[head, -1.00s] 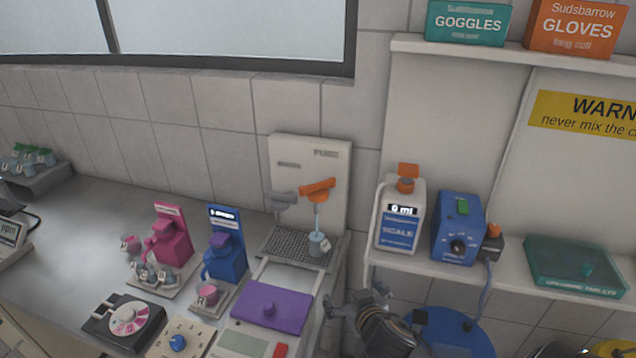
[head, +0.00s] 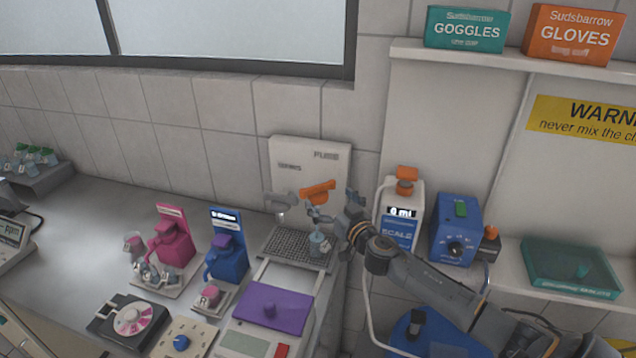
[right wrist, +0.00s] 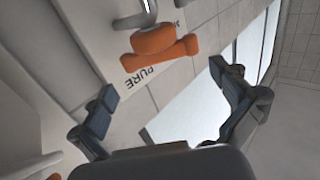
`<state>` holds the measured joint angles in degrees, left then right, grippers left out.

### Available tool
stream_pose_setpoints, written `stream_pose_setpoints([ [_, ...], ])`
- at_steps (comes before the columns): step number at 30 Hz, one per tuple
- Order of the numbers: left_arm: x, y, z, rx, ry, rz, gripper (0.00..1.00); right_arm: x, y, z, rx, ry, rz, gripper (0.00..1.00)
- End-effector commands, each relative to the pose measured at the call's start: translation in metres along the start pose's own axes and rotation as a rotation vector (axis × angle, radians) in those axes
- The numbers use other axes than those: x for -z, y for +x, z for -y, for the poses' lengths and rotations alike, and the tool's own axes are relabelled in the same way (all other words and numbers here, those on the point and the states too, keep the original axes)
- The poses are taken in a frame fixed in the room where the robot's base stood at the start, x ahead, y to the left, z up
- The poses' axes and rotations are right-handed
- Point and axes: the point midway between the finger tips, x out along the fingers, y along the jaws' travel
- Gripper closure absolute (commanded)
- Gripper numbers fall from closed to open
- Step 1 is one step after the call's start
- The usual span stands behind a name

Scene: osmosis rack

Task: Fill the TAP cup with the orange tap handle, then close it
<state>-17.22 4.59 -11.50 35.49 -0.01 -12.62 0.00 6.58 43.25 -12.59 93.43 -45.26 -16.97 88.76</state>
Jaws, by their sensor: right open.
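Whether water runs is hidden by the gripper. My left gripper is out of view.
A blue dispenser (head: 228,262) and a purple-lidded device (head: 270,308) are left and in front.

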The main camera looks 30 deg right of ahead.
Motion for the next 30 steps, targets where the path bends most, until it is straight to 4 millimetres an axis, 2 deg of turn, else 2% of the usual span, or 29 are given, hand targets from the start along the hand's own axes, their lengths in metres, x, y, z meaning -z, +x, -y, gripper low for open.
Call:
stream_pose_setpoints([
  [3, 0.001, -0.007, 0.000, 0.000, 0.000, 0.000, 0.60, 0.003, 0.024, 0.000, -0.002, 0.002, -0.002, 0.00],
  [9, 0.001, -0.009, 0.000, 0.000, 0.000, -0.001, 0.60, 0.001, 0.050, 0.000, -0.002, 0.002, -0.002, 0.00],
  [15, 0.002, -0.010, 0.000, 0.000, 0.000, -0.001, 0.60, 0.000, 0.061, 0.001, 0.000, 0.001, 0.000, 0.00],
  [23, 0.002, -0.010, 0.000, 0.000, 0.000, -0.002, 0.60, 0.000, 0.061, 0.000, 0.000, 0.000, 0.001, 0.00],
  [26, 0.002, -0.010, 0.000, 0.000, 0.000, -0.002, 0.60, 0.000, 0.061, 0.000, 0.000, 0.000, 0.001, 0.16],
  [29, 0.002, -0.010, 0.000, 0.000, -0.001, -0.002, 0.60, 0.000, 0.061, 0.000, 0.000, 0.000, 0.001, 0.37],
  [30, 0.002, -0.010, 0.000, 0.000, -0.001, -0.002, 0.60, 0.000, 0.061, 0.000, 0.000, 0.000, 0.001, 0.38],
])
